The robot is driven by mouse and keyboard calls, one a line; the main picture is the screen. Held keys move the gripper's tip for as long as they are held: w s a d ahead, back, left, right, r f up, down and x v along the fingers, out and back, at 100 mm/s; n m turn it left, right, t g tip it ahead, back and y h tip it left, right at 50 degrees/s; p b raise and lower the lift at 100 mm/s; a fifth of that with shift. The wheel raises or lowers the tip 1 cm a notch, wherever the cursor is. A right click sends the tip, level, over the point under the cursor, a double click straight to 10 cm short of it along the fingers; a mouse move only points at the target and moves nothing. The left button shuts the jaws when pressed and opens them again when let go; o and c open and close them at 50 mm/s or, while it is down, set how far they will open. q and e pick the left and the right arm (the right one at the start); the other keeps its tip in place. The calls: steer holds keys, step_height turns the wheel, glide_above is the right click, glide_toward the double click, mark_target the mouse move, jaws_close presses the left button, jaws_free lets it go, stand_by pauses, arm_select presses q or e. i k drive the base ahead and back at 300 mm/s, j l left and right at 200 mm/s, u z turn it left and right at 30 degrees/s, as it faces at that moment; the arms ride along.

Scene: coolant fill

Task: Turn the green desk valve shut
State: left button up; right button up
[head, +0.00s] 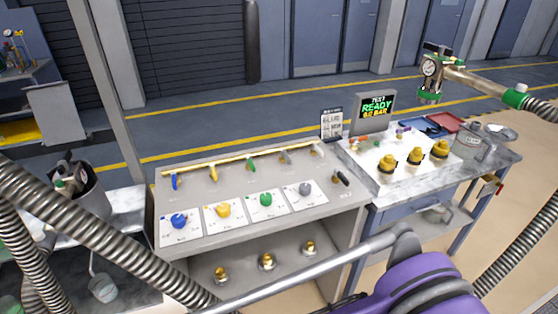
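The sloped grey desk panel (232,178) stands in the middle of the head view. A small green lever valve (250,167) hangs from the yellow pipe (235,160) at the panel's back edge, between a yellow lever (212,173) and a grey lever (285,157). Its handle looks tilted, but its setting is too small to tell. A green round knob (265,199) sits on a white card in front of it. Neither of my grippers is in view, and nothing visible touches the green lever or knob.
Blue (179,221), yellow (223,210) and grey (305,189) knobs flank the green one. A lit screen (375,107) reads READY. Yellow-black fittings (415,157) stand at right. A gauge tool (430,72) hangs above them. Ribbed hoses (90,245) and a purple body (410,285) cross the foreground.

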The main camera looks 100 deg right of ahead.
mark_target(249, 160)
steer(key=z, duration=3.2)
